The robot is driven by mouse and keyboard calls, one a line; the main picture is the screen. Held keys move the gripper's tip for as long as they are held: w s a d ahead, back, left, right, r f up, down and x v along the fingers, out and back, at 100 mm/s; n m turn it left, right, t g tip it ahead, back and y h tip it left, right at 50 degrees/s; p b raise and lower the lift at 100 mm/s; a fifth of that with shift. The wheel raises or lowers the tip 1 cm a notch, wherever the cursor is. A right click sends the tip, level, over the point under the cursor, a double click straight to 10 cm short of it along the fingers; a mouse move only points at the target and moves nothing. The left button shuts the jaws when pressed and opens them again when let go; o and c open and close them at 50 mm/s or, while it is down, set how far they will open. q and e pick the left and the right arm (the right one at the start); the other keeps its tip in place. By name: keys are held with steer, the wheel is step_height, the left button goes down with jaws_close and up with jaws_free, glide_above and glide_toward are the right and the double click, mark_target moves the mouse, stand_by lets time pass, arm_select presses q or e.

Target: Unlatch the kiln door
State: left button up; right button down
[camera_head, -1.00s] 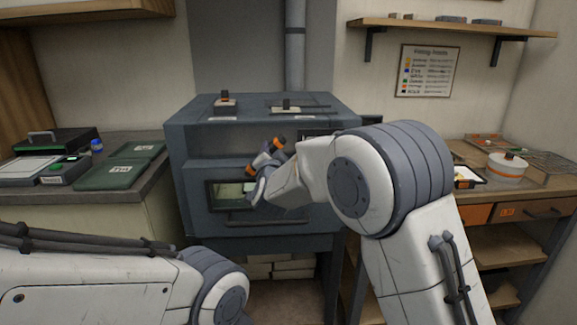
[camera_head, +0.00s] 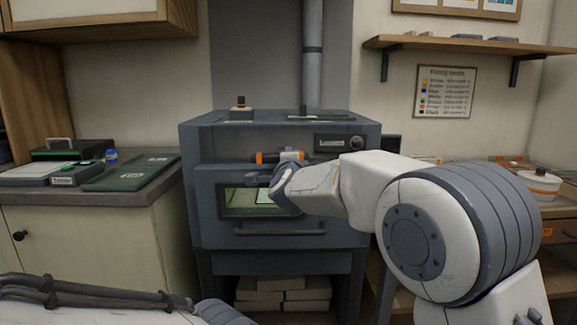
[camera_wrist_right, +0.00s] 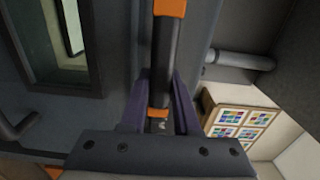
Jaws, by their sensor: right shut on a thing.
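The kiln (camera_head: 345,222) stands in the middle of the head view. Its door (camera_head: 210,228) looks closed, with a window (camera_head: 234,202) and a dark bar handle (camera_head: 281,231) below. The latch lever (camera_head: 270,157), dark with orange bands, lies about level across the front above the window. In the right wrist view the lever (camera_wrist_right: 165,55) runs between the two fingers of my right gripper (camera_wrist_right: 161,95). That gripper is shut on it. In the head view my right wrist and arm hide part of the lever and the door. Only part of my left arm shows, at the bottom left.
A workbench with a white round container (camera_head: 540,186) is at right. Bricks (camera_head: 281,295) lie under the kiln.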

steer(key=shift+m, duration=0.3)
steer(key=c, duration=0.6)
jaws_free()
steer(key=shift+c, duration=0.2)
steer(key=shift+f, duration=0.1)
steer(key=s+b, duration=0.1)
steer(key=s, duration=0.9)
steer(key=shift+s+d, duration=0.2)
steer(key=shift+s, duration=0.05)
